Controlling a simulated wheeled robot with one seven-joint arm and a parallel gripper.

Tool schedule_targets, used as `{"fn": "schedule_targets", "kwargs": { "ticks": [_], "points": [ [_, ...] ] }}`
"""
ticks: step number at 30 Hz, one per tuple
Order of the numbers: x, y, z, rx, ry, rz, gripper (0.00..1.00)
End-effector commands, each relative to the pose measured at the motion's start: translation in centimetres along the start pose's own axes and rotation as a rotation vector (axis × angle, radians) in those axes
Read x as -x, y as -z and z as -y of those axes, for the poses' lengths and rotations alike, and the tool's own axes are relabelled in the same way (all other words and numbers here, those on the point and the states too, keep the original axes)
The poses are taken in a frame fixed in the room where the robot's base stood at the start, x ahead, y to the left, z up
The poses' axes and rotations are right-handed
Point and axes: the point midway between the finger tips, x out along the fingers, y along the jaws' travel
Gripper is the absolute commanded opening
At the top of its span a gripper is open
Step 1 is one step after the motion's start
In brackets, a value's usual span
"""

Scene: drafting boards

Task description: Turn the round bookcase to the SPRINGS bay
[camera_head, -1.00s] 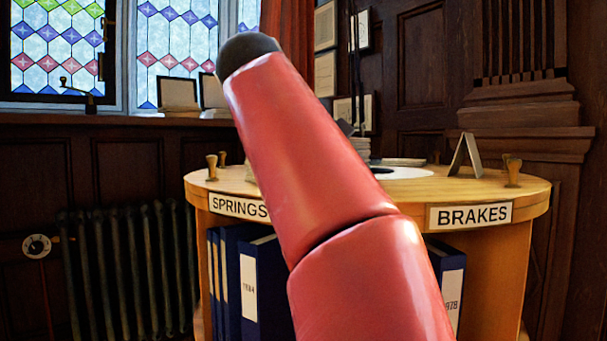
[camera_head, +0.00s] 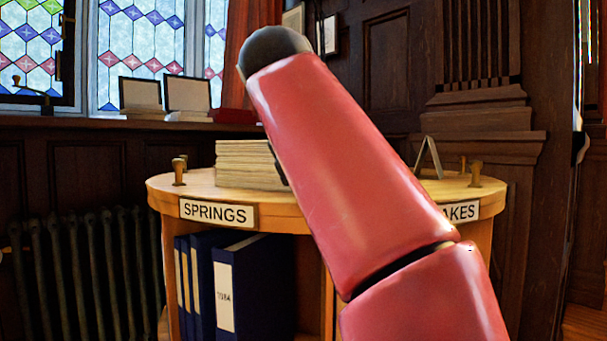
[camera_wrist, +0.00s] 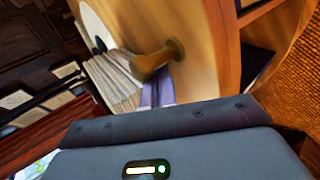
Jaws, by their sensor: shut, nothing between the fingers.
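The round bookcase (camera_head: 285,212) has a pale wooden top. Its SPRINGS label (camera_head: 217,213) is on the front left of the rim, over a bay of blue binders (camera_head: 250,290). The BRAKES label (camera_head: 461,211), partly covered by my red arm, is at the right. Turned wooden pegs stand on the top near the rim, one at the left (camera_head: 179,172) and one at the right (camera_head: 475,174). In the wrist view, my gripper (camera_wrist: 157,92) is shut and empty, close to a wooden peg (camera_wrist: 158,60); contact is unclear. My arm hides the gripper in the head view.
A paper stack (camera_head: 248,163) and a folded stand (camera_head: 430,158) sit on the bookcase top. A radiator (camera_head: 85,265) stands at the left, below a sill with frames (camera_head: 188,95). A carved pilaster (camera_head: 485,130) rises behind at the right.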

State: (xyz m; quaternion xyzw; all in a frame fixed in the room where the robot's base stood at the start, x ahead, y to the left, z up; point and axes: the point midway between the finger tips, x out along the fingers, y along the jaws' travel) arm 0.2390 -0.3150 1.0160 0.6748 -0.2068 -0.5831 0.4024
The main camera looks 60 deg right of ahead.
Motion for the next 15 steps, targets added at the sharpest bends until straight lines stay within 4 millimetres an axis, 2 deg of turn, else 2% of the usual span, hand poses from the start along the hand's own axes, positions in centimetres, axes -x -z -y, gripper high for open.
{"fn": "schedule_targets", "kwargs": {
  "ticks": [1, 6, 15],
  "points": [
    [-0.2, -1.6, -0.2, -0.011, 0.002, 0.007, 0.0],
    [-0.6, -3.5, -0.5, 0.001, 0.002, -0.009, 0.0],
    [-0.7, -3.8, -0.5, 0.013, 0.001, -0.018, 0.0]
  ]
}}
